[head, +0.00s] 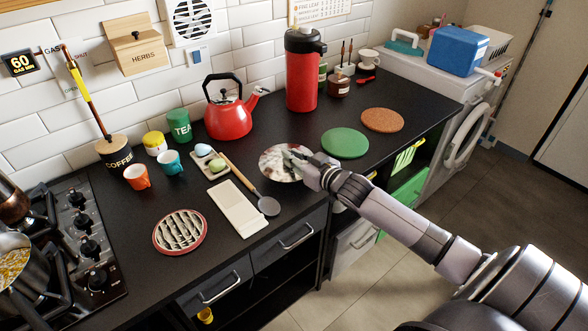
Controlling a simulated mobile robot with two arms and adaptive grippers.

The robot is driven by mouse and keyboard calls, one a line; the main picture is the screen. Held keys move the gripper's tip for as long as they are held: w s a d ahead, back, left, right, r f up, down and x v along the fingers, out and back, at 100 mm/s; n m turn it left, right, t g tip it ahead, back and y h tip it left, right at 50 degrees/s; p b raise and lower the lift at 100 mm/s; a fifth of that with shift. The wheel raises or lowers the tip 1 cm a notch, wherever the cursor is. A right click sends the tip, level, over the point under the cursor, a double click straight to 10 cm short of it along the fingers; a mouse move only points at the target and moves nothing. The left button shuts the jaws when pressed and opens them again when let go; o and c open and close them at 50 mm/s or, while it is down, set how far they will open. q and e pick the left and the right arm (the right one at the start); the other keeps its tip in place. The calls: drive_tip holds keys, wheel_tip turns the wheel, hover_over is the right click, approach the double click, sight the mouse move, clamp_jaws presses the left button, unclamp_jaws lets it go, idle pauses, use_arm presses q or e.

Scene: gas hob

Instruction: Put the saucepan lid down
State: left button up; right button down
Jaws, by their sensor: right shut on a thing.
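The saucepan lid (275,167) is a shiny round disc over the black worktop, in the middle of the head view. My right gripper (298,158) reaches in from the right over the lid and is shut on it near its middle. The gripper hides the lid's grip and part of its right side. I cannot tell whether the lid touches the worktop or is held just above it. A saucepan (18,270) with yellow food in it stands open on the gas hob at the left edge. My left gripper is not in view.
A green round mat (345,143) and a cork mat (382,120) lie bare to the right. A red kettle (228,120) and red flask (301,75) stand behind.

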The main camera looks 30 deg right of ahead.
drive_tip(key=shift+f, duration=2.05)
drive_tip(key=shift+a+f, duration=0.1)
drive_tip(key=shift+f, duration=0.05)
drive_tip(key=c, duration=1.5)
unclamp_jaws()
drive_tip(key=shift+s, duration=0.35)
drive_tip(key=v, duration=1.1)
drive_tip(key=shift+s+r, duration=0.15)
drive_tip(key=shift+r, duration=0.2)
